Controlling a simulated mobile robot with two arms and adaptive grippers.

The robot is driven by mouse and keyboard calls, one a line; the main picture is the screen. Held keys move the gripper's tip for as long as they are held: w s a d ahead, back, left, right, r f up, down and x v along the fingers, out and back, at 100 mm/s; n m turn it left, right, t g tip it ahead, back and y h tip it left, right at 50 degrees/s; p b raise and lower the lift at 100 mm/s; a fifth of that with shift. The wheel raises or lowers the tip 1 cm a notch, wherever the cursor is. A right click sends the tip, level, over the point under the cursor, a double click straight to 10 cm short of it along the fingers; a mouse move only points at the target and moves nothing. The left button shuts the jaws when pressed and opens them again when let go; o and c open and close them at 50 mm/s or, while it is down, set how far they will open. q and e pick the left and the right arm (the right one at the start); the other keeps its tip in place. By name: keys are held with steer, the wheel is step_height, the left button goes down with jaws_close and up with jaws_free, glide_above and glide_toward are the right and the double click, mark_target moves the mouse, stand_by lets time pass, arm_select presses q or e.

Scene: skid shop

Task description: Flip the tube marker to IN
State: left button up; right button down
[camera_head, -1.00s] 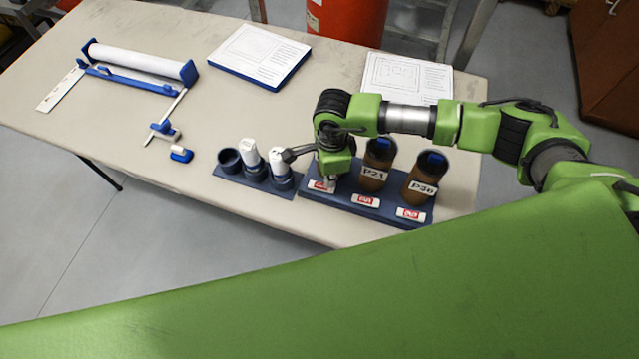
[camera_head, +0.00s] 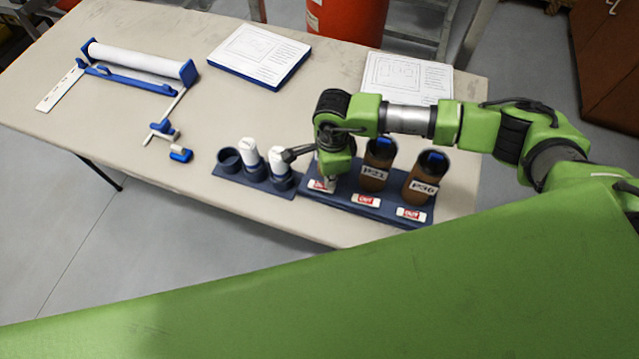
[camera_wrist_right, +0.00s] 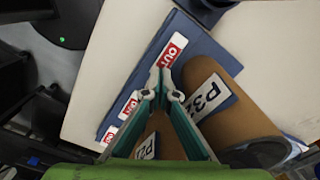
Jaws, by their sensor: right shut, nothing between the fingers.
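A dark blue rack (camera_head: 387,209) stands at the table's front edge. It holds brown tubes labelled P21 (camera_head: 375,168) and P36 (camera_head: 424,177); a third tube (camera_wrist_right: 228,88) shows in the right wrist view. Small white-and-red markers lie along the rack's front: a left one (camera_head: 316,186), a middle one (camera_head: 366,200) and a right one (camera_head: 411,213). The middle and right ones read OUT. My right gripper (camera_head: 327,181) is shut and empty, pointing down at the left marker. In the right wrist view its fingertips (camera_wrist_right: 164,88) are beside a marker reading OUT (camera_wrist_right: 172,50); contact is unclear. My left gripper is out of view.
A small blue holder (camera_head: 229,172) with white-capped items stands left of the rack. A paper roll on a blue stand (camera_head: 135,62) and two printed boards (camera_head: 260,52) (camera_head: 407,78) lie farther back. The table's middle (camera_head: 255,110) is clear.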

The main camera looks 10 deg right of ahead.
steer(key=shift+f+b, duration=1)
steer(key=shift+f, duration=0.05)
steer(key=shift+r, duration=0.2)
steer(key=shift+r+p, duration=2.05)
steer(key=shift+r, duration=1.35)
